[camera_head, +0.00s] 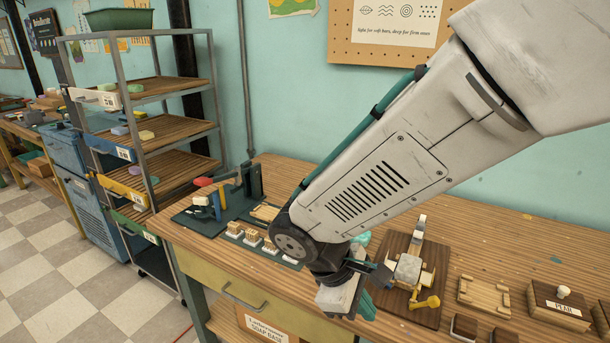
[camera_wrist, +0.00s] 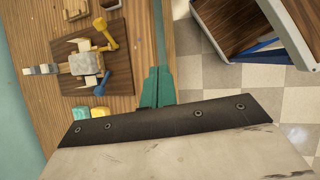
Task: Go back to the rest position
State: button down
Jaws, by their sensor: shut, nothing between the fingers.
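My gripper (camera_head: 367,307) is at the front edge of the wooden workbench (camera_head: 500,240), hanging below my white arm in the head view. In the wrist view its teal fingers (camera_wrist: 156,72) are together, with nothing between them, over the bench edge beside the floor. A dark wooden board (camera_head: 429,315) carries a pale block in a fixture with a yellow knob, just right of my gripper. The same board (camera_wrist: 118,88) lies left of the fingers in the wrist view, apart from them. My arm hides part of the bench.
A shelf rack (camera_head: 166,133) with soaps stands at the left. A dark green mat (camera_head: 222,231) with tools and small blocks lies on the bench's left end. Checkered floor (camera_head: 60,280) is open at the left.

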jog(key=s+d+r+m+y, duration=0.3)
jog(key=s+d+r+m, duration=0.2)
jog(key=d, duration=0.3)
jog(key=s+d+r+m+t+y, duration=0.1)
jog(key=s+d+r+m+y, duration=0.2)
jog(key=s+d+r+m, duration=0.3)
notch_tip(320, 180, up, 2)
jog(key=shift+s+d+r+m+t, duration=0.15)
jog(key=shift+s+d+m+t, duration=0.15)
jog(key=shift+d+m, duration=0.75)
